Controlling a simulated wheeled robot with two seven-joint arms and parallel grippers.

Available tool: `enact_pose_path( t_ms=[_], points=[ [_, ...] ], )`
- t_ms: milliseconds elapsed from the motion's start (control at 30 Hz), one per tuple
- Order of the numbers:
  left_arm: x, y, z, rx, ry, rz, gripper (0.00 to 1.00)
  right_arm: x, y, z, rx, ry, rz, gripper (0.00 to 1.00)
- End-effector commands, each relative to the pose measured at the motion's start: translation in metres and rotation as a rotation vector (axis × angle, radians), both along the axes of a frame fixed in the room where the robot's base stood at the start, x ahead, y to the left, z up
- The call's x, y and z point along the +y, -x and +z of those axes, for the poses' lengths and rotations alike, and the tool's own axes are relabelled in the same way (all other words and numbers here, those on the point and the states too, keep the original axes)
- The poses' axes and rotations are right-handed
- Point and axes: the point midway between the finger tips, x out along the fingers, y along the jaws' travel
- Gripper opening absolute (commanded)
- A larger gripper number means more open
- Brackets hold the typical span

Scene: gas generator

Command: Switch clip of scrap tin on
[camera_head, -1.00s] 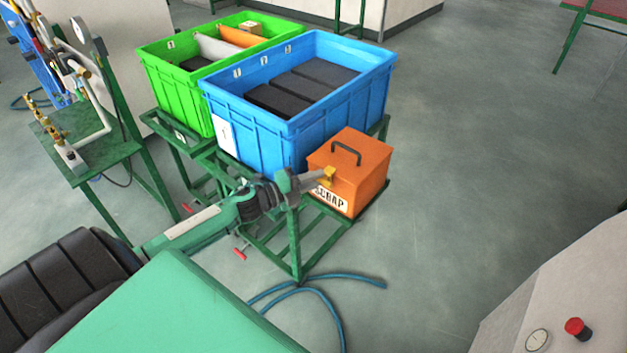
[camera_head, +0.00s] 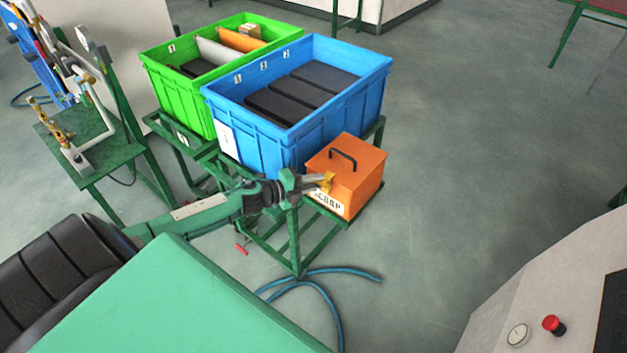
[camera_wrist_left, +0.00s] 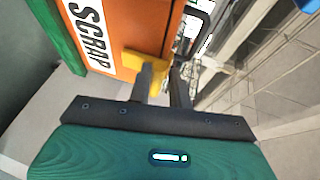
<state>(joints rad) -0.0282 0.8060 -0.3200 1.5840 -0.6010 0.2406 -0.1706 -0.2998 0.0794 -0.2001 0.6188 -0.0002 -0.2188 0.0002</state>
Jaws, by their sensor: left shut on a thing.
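The orange scrap tin (camera_head: 357,176) with a black lid handle stands on the green frame beside the blue crate. Its white SCRAP label (camera_head: 328,202) faces my left arm. The yellow clip (camera_head: 327,181) is on the tin's front near the lid edge. My left gripper (camera_head: 322,180) is at the clip, its fingers closed on it. In the left wrist view the gripper (camera_wrist_left: 164,75) has its two fingers against the yellow clip (camera_wrist_left: 146,66), beside the SCRAP label on the tin (camera_wrist_left: 112,35). The fingers partly hide the clip. My right gripper is not in view.
A blue crate (camera_head: 221,112) with dark blocks and a green crate (camera_head: 168,86) stand behind the tin on the green frame (camera_head: 294,240). A blue hose (camera_head: 325,271) lies on the floor below. Open floor lies right of the tin.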

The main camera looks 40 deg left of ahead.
Motion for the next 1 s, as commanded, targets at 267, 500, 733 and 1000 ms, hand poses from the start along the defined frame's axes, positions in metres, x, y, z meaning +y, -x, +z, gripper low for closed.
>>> enact_pose_path(
  t_ms=[267,500,733,1000],
  points=[
    [-0.002,0.004,-0.008,0.012,0.000,-0.002,0.36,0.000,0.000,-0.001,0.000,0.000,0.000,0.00],
    [-0.001,0.002,-0.004,0.005,0.000,-0.001,0.36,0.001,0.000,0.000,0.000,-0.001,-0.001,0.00],
    [0.002,0.007,-0.003,0.005,-0.001,-0.001,0.36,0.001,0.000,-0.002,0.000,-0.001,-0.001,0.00],
    [0.017,0.036,0.002,0.007,-0.001,-0.001,0.36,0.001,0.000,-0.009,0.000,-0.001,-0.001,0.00]
  ],
)
